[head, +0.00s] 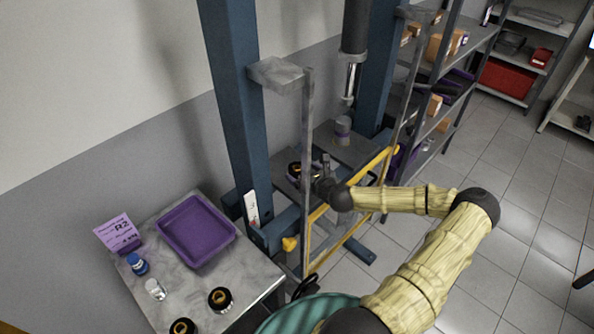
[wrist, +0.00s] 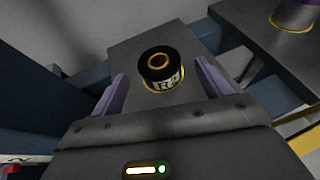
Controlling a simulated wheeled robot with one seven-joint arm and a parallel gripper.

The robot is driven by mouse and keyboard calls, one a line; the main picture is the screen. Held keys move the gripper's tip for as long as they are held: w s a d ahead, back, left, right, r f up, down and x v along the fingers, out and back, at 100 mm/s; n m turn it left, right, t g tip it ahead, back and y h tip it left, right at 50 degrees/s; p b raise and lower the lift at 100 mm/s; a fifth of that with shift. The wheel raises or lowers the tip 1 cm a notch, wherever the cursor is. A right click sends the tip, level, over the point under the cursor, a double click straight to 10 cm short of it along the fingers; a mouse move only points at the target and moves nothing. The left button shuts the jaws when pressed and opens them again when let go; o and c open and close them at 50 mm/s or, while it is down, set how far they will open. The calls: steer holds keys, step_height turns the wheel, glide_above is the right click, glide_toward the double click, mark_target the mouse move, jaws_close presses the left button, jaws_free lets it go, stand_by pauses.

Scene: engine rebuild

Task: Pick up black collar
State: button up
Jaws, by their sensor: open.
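A black collar (wrist: 160,68) with a gold ring on top and a white "R" label sits upright on a grey press plate (wrist: 125,55) in the wrist view. It also shows in the head view as a small dark round thing (head: 294,169) beside my gripper. My gripper (wrist: 160,82) is open, its two purple-grey fingers on either side of and nearer than the collar. No contact shows. In the head view my gripper (head: 318,180) reaches between the press columns, partly hidden by the frame bars.
A blue press column (head: 232,100), a grey upright bar (head: 307,150) and a yellow frame (head: 345,212) stand close around my arm. A grey cylinder (head: 342,128) stands on a plate under the ram (head: 353,60). The table at left holds a purple tray (head: 196,230) and more black collars (head: 220,299).

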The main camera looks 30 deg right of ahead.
mark_target(297, 168)
steer(key=p+x, duration=0.1)
steer(key=x, duration=0.3)
steer(key=shift+w+f+p, duration=0.2)
steer(key=shift+p, duration=0.15)
steer(key=c, duration=1.4)
steer(key=shift+r, duration=0.1)
step_height(297, 168, up, 10)
steer(key=shift+b, duration=1.15)
